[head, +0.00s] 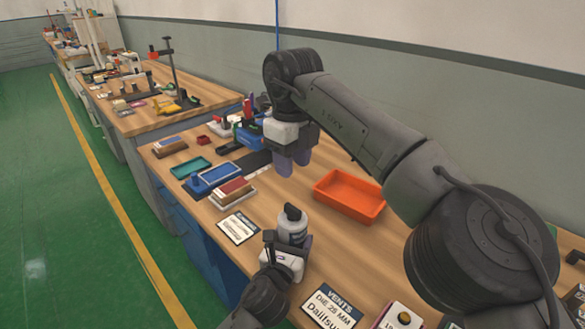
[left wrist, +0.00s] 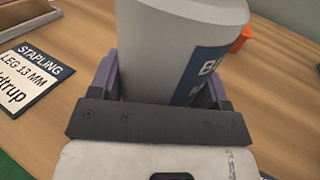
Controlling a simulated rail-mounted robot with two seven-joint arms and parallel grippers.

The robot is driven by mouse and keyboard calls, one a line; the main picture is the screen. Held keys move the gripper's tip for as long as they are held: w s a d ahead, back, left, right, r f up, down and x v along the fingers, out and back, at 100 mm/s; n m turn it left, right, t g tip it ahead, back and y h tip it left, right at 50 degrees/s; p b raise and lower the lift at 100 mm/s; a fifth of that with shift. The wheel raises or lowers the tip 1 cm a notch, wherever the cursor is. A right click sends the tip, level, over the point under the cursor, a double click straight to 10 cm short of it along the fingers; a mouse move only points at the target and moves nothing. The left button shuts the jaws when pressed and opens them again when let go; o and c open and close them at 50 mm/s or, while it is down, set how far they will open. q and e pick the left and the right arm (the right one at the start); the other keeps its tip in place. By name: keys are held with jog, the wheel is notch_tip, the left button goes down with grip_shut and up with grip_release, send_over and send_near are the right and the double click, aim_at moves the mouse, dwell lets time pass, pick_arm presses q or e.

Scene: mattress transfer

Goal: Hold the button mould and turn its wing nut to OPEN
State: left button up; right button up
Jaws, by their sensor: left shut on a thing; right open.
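The button mould (head: 292,230) is a light grey cylinder with a blue label, upright at the front of the workbench. Its dark top piece (head: 292,211), seemingly the wing nut, shows in the head view; I cannot read its setting. My left gripper (head: 288,245) is shut around the mould's body. In the left wrist view the mould (left wrist: 170,45) fills the space between the purple fingers, and its top is out of frame. My right gripper (head: 293,164) is open and empty, fingers pointing down, above the bench behind the mould.
An orange tray (head: 349,194) stands right of the mould. A stapling card (head: 238,228) lies to the left and a vents card (head: 331,306) in front. Blue and green trays (head: 191,167) and small boxes lie farther left. My right arm spans the right side.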

pick_arm(q)
jog(key=shift+r, duration=0.1)
jog(key=o, duration=1.3)
jog(key=shift+w, duration=0.1)
jog(key=shift+c, duration=0.2)
jog(key=shift+o, duration=0.8)
